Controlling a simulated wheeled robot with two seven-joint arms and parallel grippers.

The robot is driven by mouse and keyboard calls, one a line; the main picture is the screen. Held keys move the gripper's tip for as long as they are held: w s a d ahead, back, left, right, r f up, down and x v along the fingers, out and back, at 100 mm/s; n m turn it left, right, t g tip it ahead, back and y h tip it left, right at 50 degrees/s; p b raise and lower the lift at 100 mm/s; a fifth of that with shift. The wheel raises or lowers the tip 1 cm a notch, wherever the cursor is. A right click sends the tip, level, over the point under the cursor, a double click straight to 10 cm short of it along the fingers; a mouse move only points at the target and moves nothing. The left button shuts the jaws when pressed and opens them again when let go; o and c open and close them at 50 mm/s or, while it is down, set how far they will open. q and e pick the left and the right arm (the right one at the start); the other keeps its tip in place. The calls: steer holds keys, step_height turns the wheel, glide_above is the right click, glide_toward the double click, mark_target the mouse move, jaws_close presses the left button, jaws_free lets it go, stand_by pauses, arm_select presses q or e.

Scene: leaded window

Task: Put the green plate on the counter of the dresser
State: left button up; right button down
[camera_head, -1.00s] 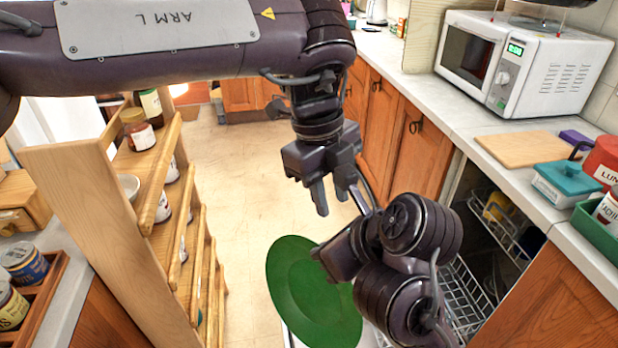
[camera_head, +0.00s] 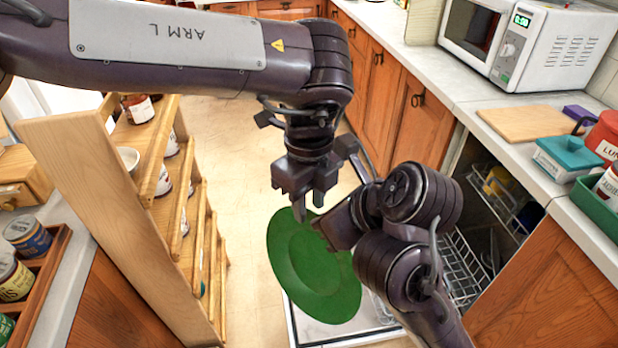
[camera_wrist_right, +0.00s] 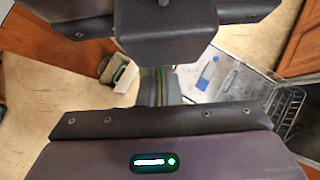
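The green plate (camera_head: 312,275) hangs tilted in the air above the open dishwasher door in the head view. My right gripper (camera_head: 338,228) is at its upper right edge. In the right wrist view the plate (camera_wrist_right: 158,84) is a thin green edge between the fingers, which are shut on it. My left gripper (camera_head: 308,208) points down at the plate's upper rim, its fingers a little apart; I cannot tell whether they touch it. A grey counter (camera_head: 72,258) on a wooden cabinet is at the left; I cannot tell for sure that it is the dresser's.
A pale wooden shelf unit (camera_head: 95,215) with jars stands left of the plate. A tray of jars (camera_head: 48,275) sits on the left counter. The open dishwasher (camera_head: 460,265), right counter (camera_head: 470,110) and microwave (camera_head: 530,50) are at the right. The floor between is clear.

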arm_select(q)
steer(key=shift+f, duration=0.75)
steer(key=shift+c, duration=0.4)
jaws_close()
steer(key=shift+d, duration=0.1)
arm_select(e)
steer(key=shift+s+a, duration=0.1)
steer(key=c, duration=2)
jaws_free()
steer(key=o, duration=0.5)
steer(key=shift+c, duration=0.2)
arm_select(q)
steer(key=shift+r, duration=0.1)
